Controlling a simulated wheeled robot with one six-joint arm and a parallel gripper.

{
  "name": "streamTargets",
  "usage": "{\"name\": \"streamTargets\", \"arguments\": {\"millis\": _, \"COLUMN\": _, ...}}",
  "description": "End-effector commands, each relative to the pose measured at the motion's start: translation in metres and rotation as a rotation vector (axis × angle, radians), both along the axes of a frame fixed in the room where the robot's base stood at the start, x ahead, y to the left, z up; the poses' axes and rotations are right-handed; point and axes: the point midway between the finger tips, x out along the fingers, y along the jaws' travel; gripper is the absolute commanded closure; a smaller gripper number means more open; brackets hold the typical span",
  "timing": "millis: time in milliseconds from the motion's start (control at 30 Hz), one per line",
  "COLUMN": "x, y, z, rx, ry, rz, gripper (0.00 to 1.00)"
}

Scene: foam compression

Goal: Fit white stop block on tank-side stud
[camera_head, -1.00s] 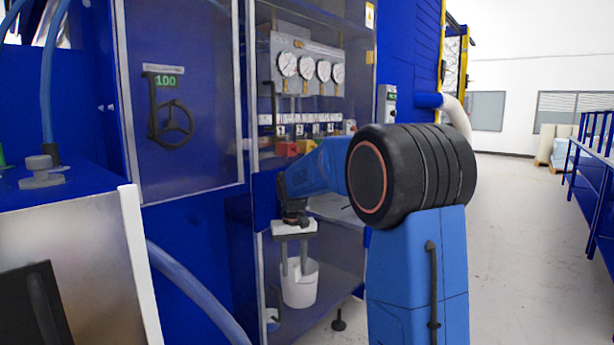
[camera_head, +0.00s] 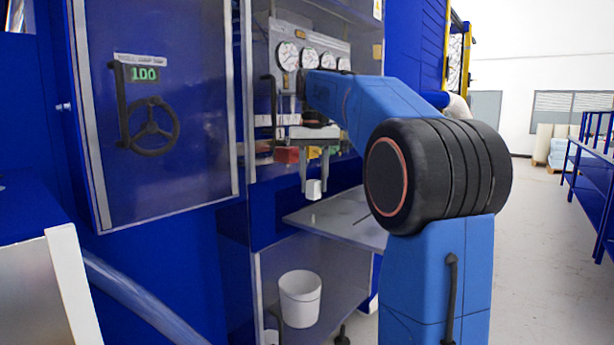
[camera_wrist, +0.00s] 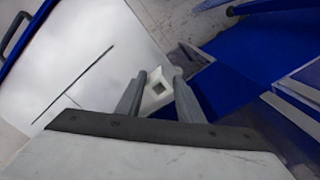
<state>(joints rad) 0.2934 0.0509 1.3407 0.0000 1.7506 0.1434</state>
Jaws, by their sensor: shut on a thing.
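The small white stop block (camera_head: 314,190) is held between the fingertips of my gripper (camera_head: 314,178), in the open blue cabinet at the height of the middle shelf. The block is in the air, above and apart from the white bucket (camera_head: 300,300). I cannot make out the tank-side stud in either view.
The grey shelf (camera_head: 355,228) lies below and right of the gripper. Red and yellow parts (camera_head: 287,155) and gauges (camera_head: 288,56) are behind it. A blue door with a black handwheel (camera_head: 151,127) stands at left.

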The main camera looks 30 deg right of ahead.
Motion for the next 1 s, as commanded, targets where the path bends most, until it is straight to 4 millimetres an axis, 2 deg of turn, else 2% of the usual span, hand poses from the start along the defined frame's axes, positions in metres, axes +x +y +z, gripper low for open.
{"name": "streamTargets", "arguments": {"millis": 167, "x": 0.000, "y": 0.000, "z": -0.002, "rx": 0.000, "ry": 0.000, "rz": 0.000, "gripper": 0.93}}
{"name": "streamTargets", "arguments": {"millis": 700, "x": 0.000, "y": 0.000, "z": -0.037, "rx": 0.000, "ry": 0.001, "rz": 0.000, "gripper": 0.93}}
{"name": "streamTargets", "arguments": {"millis": 1000, "x": 0.000, "y": 0.000, "z": -0.040, "rx": 0.000, "ry": -0.001, "rz": 0.000, "gripper": 0.93}}
